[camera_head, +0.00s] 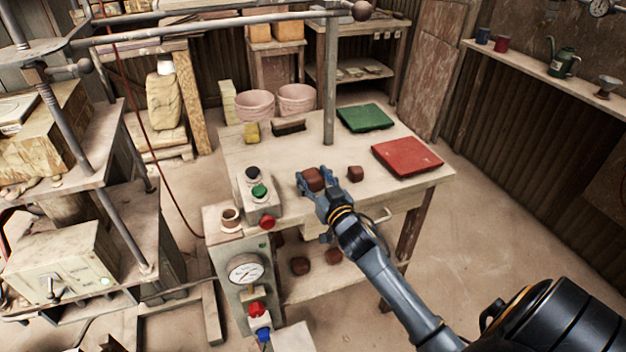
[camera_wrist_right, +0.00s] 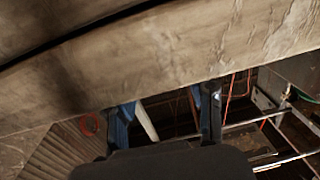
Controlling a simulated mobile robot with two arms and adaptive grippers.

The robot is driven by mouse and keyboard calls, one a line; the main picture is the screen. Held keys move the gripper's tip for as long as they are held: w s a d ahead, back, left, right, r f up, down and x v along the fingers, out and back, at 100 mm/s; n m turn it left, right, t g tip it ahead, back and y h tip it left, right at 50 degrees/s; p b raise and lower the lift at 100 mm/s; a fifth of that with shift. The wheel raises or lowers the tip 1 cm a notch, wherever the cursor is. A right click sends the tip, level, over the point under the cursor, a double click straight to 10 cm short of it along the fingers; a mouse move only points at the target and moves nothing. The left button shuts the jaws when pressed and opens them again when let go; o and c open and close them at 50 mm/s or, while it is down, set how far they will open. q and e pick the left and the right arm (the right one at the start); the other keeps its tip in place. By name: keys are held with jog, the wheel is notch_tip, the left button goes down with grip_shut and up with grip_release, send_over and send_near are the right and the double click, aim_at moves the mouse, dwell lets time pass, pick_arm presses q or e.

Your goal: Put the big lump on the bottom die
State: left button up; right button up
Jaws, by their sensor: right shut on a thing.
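The big lump (camera_head: 314,178) is dark reddish-brown clay. It is between the fingers of my right gripper (camera_head: 313,185), over the wooden workbench, and the gripper is shut on it. I cannot tell whether the lump still touches the bench top. The wrist view shows the gripper's two fingers (camera_wrist_right: 166,115), but the lump is not clear there. A smaller brown lump (camera_head: 355,173) sits on the bench just right of the gripper. The press (camera_head: 82,150) stands at the left; I cannot clearly make out its bottom die. My left gripper is not in view.
More lumps (camera_head: 300,265) lie on the lower shelf.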

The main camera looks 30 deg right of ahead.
jog(key=shift+r, duration=0.7)
jog(key=s+a+r, duration=0.7)
jog(key=s+r, duration=0.5)
jog(key=s+a+f+n+y, duration=0.2)
jog(key=s+a+f+y, duration=0.1)
jog(key=s+a+f, duration=0.7)
jog(key=shift+a+f+p, duration=0.2)
jog(key=shift+a+p, duration=0.15)
jog(key=shift+a, duration=0.4)
jog(key=shift+s, duration=0.1)
